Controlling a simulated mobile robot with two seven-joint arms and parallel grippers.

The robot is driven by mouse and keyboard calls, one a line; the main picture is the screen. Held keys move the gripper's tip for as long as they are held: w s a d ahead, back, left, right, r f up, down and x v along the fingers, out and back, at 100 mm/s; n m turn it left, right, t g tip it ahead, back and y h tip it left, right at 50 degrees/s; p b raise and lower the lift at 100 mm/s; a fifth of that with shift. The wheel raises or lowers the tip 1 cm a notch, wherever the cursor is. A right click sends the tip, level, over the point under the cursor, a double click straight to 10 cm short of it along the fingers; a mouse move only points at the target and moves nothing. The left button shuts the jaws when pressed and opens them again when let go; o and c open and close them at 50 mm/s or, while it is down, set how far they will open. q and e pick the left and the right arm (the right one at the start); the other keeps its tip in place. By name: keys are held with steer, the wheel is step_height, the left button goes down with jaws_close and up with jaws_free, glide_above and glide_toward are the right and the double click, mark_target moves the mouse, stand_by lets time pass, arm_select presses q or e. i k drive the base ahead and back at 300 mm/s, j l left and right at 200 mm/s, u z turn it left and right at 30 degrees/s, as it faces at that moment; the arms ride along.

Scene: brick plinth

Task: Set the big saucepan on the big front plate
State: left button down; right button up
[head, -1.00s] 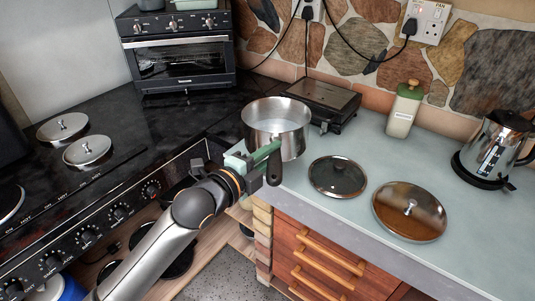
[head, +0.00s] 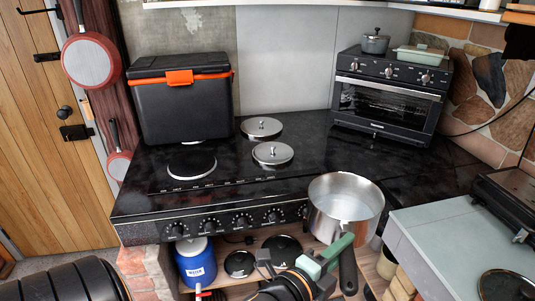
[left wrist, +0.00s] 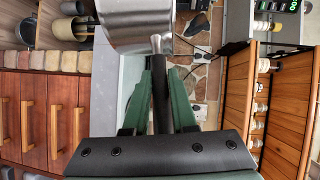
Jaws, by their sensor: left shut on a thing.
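The big saucepan (head: 345,212) is steel with a dark handle. It is upright and looks empty, held in the air near the right front edge of the black stove. My left gripper (head: 335,252), with green fingers, is shut on its handle (head: 348,272). The left wrist view shows the fingers (left wrist: 160,85) on both sides of the handle, with the pan (left wrist: 138,25) beyond. The bare round plate (head: 192,163) with a bright rim is at the stove's left front, well left of the pan. My right gripper is not in view.
Two steel lids (head: 261,128) (head: 272,154) lie on the stove right of the bare plate. A black cooler box (head: 183,108) stands behind that plate. A small oven (head: 388,98) stands at the back right. Stove knobs (head: 242,221) line the front, above a shelf with a blue container (head: 196,262).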

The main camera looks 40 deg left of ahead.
mark_target(202, 172)
steer(key=u, duration=1.4)
steer(key=i+l+u, duration=0.1)
steer(key=u, duration=0.4)
steer(key=i+l, duration=0.1)
steer(key=l, duration=0.2)
steer(key=i+l, duration=0.1)
steer(key=l, duration=0.55)
steer(key=i+j, duration=0.1)
steer(key=i, duration=0.65)
